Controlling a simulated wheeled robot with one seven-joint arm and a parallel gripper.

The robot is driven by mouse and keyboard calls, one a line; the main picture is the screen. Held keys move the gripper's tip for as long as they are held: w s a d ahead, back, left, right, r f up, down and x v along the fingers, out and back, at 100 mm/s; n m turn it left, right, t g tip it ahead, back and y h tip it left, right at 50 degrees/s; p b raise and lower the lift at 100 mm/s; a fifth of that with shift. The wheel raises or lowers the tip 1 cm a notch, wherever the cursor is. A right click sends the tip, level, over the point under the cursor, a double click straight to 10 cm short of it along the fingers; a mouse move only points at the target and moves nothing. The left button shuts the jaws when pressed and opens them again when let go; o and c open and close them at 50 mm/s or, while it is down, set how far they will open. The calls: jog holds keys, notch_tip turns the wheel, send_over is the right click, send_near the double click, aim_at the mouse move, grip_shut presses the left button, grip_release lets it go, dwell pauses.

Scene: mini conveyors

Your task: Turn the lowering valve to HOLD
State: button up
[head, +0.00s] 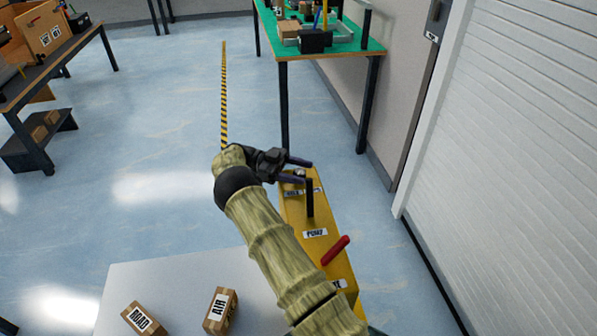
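A yellow unit (341,269) stands below my gripper, left of the white shutter. A small pale knob (300,173) shows at its far end; it looks like the lowering valve, though its pointer is too small to read. A white label (293,192) lies just in front of it, partly hidden and not clearly legible. My gripper (307,172) reaches in from the left with its two dark fingers apart. The knob shows between the fingers; I cannot tell whether they touch it.
On the yellow unit stand a black upright post (310,199), a PUMP label (315,233) and a tilted red lever (335,250). A pale surface (180,283) at the bottom holds ROAD (143,319) and AIR (220,311) boxes. A green-topped table (345,50) stands behind.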

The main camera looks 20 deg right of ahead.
aim_at(299, 170)
notch_tip(299, 170, up, 10)
jog(key=shift+p, duration=0.55)
dwell(0.5)
